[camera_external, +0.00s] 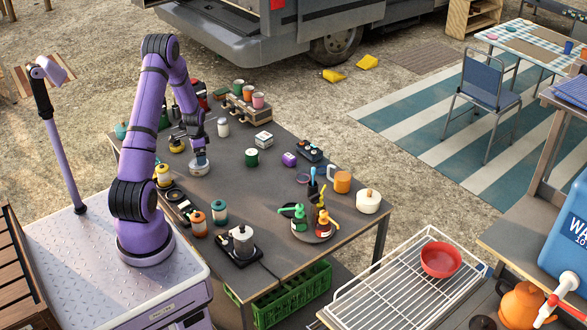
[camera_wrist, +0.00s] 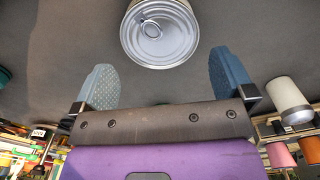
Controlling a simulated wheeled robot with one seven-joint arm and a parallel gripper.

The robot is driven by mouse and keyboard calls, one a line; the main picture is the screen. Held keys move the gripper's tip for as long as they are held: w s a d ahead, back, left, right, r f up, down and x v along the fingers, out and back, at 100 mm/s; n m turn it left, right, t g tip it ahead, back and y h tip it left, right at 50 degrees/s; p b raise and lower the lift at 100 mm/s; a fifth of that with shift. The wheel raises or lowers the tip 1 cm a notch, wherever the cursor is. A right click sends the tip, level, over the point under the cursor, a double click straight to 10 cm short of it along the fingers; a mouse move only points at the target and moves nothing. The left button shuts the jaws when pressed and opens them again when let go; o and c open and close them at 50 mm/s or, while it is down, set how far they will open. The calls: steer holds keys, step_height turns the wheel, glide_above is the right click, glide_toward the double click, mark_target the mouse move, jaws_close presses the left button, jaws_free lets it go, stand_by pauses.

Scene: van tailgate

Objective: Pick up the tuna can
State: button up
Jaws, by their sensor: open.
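The tuna can (camera_wrist: 160,38) shows at the top middle of the wrist view, with a bare metal lid and a pull ring facing the camera. My gripper (camera_wrist: 162,80) is open, its two blue-grey pads spread wide. The can lies beyond the fingertips, roughly centred between them, and nothing is between the pads. In the external view my gripper (camera_external: 192,142) is low over the left part of the dark table, above a silvery can (camera_external: 199,167) that seems to be the same one. From these views I cannot tell the exact gap between them.
The table's middle, right of the silvery can, is mostly clear.

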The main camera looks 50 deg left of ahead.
steer(key=shift+s+a+f, duration=0.1)
steer(key=shift+s+f, duration=0.1)
steer(key=shift+f, duration=1.35)
steer(key=shift+s+a+f, duration=0.1)
steer(key=shift+s+f, duration=0.1)
steer(key=shift+f, duration=1.3)
steer(key=c, duration=0.7)
steer(key=shift+c, duration=0.2)
steer(key=shift+r, duration=0.15)
